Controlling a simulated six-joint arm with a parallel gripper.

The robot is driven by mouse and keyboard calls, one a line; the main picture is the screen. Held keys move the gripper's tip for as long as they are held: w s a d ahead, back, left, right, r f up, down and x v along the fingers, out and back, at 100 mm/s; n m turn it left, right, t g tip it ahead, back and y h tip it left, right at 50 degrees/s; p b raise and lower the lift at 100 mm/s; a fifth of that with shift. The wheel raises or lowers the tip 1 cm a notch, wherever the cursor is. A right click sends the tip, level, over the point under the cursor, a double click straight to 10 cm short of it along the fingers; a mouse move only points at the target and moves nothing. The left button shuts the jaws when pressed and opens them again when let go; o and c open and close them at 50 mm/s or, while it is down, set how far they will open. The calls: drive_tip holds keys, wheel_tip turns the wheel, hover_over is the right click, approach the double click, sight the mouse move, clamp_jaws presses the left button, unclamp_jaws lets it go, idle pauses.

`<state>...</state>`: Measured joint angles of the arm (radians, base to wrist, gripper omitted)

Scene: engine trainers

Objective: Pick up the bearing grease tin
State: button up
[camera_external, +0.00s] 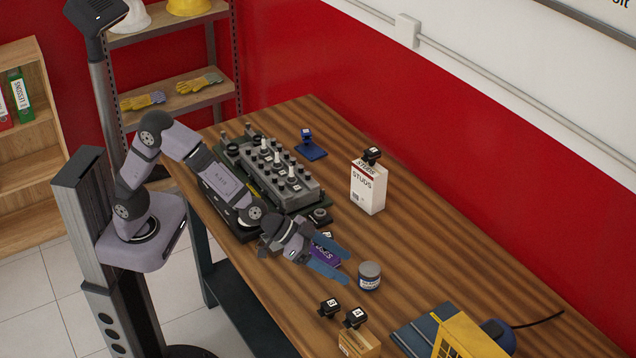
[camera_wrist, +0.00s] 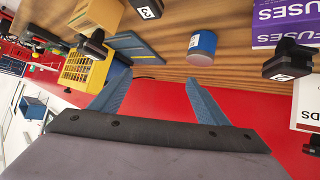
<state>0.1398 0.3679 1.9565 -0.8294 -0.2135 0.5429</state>
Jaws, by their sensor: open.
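The bearing grease tin (camera_external: 369,276) is a small blue can with a grey lid and a pale label band. It stands upright on the wooden bench, just right of my gripper's fingertips in the outside view. My gripper (camera_external: 344,267) has two blue fingers, spread apart with nothing held between them. In the wrist view the tin (camera_wrist: 201,46) lies beyond the tip of the right-hand finger, off to the right of the gap in my gripper (camera_wrist: 158,78). I see no contact between tin and fingers.
A purple fuses box (camera_external: 325,250) is partly hidden behind my gripper. Black numbered blocks (camera_external: 329,308) and a cardboard box (camera_external: 360,345) stand nearby, with a yellow crate (camera_external: 465,338) at lower right. The white studs box (camera_external: 368,188) stands farther back; bench right of the tin is clear.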

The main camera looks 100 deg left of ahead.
sight(360, 273)
drive_tip(key=w+a+f+n+y, duration=0.2)
drive_tip(key=w+a+n+y, duration=0.1)
drive_tip(key=w+a+y, duration=0.25)
drive_tip(key=shift+t, duration=0.4)
drive_tip(key=f, duration=0.5)
drive_tip(key=a+f, duration=0.1)
drive_tip(key=f, duration=0.1)
drive_tip(key=shift+s+a+f+b, duration=0.1)
drive_tip(key=shift+s+f+b, duration=0.3)
drive_tip(key=shift+a+p+x, duration=0.1)
drive_tip(key=shift+p+x, duration=0.5)
drive_tip(key=shift+x, duration=1.2)
drive_tip(key=shift+a+p+x, duration=0.15)
drive_tip(key=shift+p+x, duration=0.4)
drive_tip(key=shift+x, duration=1.25)
drive_tip(key=shift+r, duration=0.1)
drive_tip(key=c, duration=1.2)
drive_tip(key=shift+r, duration=0.1)
